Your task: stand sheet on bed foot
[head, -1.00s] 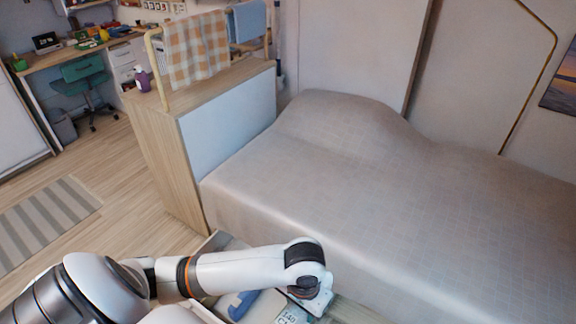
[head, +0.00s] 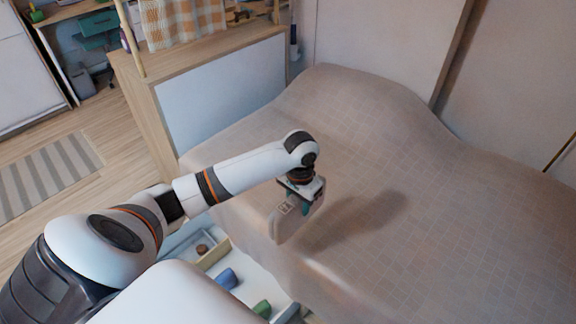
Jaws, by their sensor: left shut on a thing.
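My left gripper (head: 301,190) is shut on a pale beige folded sheet (head: 290,228) that carries a small printed label. The sheet hangs upright and slightly tilted below the gripper, near the front edge of the bed (head: 420,225). A dark shadow lies on the bed cover to its right. The sheet appears to be above the cover, but I cannot tell whether its lower edge touches it. Which end of the bed is the foot is not clear. My right gripper is not in view.
An open drawer (head: 202,238) below the bed's front holds a round brown item, a blue item (head: 228,278) and a green item (head: 262,308). A wooden cabinet (head: 140,100) stands at the bed's left end. The bed top is otherwise clear.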

